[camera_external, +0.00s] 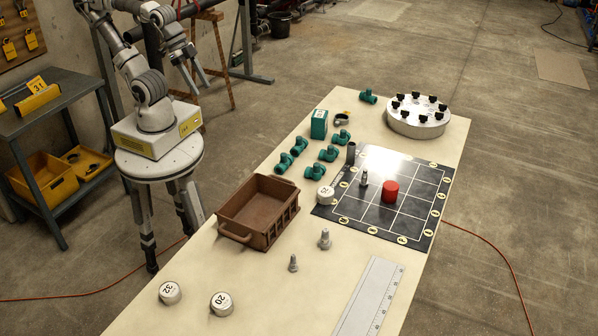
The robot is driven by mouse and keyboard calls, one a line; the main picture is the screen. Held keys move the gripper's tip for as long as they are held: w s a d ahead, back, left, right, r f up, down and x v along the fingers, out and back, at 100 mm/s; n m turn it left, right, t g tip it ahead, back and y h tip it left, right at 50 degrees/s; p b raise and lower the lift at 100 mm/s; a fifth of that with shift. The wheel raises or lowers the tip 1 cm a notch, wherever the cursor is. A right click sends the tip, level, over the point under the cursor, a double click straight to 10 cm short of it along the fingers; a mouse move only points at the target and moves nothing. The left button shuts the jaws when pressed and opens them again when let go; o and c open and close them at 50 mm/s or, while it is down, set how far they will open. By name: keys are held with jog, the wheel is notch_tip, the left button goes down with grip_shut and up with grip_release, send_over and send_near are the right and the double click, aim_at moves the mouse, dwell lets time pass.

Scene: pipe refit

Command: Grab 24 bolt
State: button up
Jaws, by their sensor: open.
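Two grey bolts stand head down on the table (252,282): a larger bolt (324,239) right of the brown crate and a smaller bolt (293,263) nearer the front. A third bolt-like grey piece (364,177) stands on the black grid board (400,217). No number is readable on any of them, so I cannot tell which is 24. My gripper (200,86) is open and empty, raised beside the table at upper left, well apart from all the bolts.
A brown crate (250,234) stands left of the bolts. Round white pieces marked 32 (170,292) and 20 (221,303) lie in front. A red cylinder (390,191) stands on the board. Teal fittings (315,171), a ruler (370,298) and a round flange (416,122) lie around.

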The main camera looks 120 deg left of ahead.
dwell(0.4)
jog(key=shift+o, duration=0.6)
jog(key=shift+w, duration=0.1)
